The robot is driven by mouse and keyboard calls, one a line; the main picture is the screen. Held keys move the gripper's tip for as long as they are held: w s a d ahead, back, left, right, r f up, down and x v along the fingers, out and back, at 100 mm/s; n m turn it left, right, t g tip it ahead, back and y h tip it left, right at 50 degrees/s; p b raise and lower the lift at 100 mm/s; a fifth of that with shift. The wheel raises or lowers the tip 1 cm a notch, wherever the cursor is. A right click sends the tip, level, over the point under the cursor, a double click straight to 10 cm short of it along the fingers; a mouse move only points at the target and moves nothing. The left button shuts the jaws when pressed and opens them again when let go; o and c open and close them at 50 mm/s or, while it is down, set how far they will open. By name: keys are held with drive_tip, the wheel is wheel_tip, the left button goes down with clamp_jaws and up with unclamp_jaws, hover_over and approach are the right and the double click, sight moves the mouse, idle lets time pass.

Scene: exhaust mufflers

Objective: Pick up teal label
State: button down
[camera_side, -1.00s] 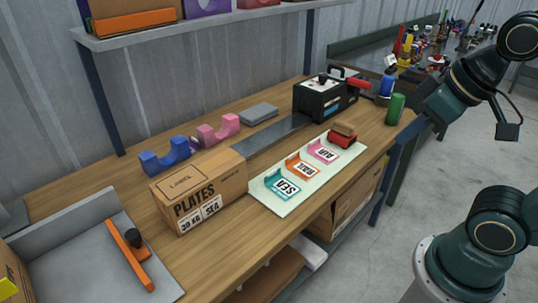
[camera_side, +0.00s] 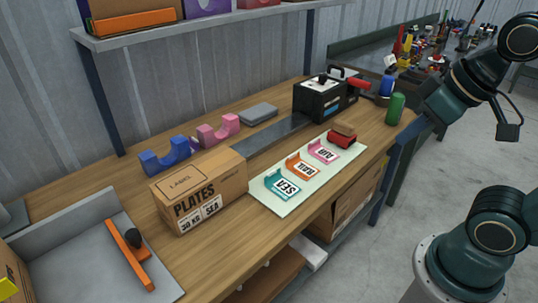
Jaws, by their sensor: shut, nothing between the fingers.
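The teal label (camera_side: 283,186), marked SEA, lies at the near left end of a pale mat (camera_side: 267,203) on the wooden bench. It has a raised curled edge at its back left. Beside it on the mat are an orange label (camera_side: 302,166), marked RAIL, and a pink label (camera_side: 323,151), marked AIR. My arm stands at the right, well apart from the labels. My gripper's fingers cannot be made out in this view. The teal label lies uncovered, with nothing touching it from above.
A cardboard PLATES box (camera_side: 199,190) stands close left of the mat. A red and brown roller-like tool (camera_side: 342,136) sits at the mat's far end. Behind are a black machine (camera_side: 323,98) and a green cylinder (camera_side: 395,108). A grey tray (camera_side: 75,258) is at left.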

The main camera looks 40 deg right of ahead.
drive_tip(key=c, duration=2.2)
unclamp_jaws()
drive_tip(key=c, duration=1.4)
unclamp_jaws()
drive_tip(key=w+n+g+y, duration=0.1)
drive_tip(key=w+n+g, duration=0.2)
drive_tip(key=w+n, duration=1.1)
drive_tip(key=w+d+f+n+g+y, duration=0.1)
drive_tip(key=w+d+f, duration=0.2)
drive_tip(key=w+f, duration=0.5)
drive_tip(key=w+d+f+n+g+y, duration=0.1)
drive_tip(key=w+d+f+n, duration=0.1)
drive_tip(key=w+f, duration=0.6)
drive_tip(key=w+d, duration=0.1)
drive_tip(key=w, duration=0.2)
drive_tip(key=shift+w+n, duration=0.3)
drive_tip(key=shift+w, duration=0.05)
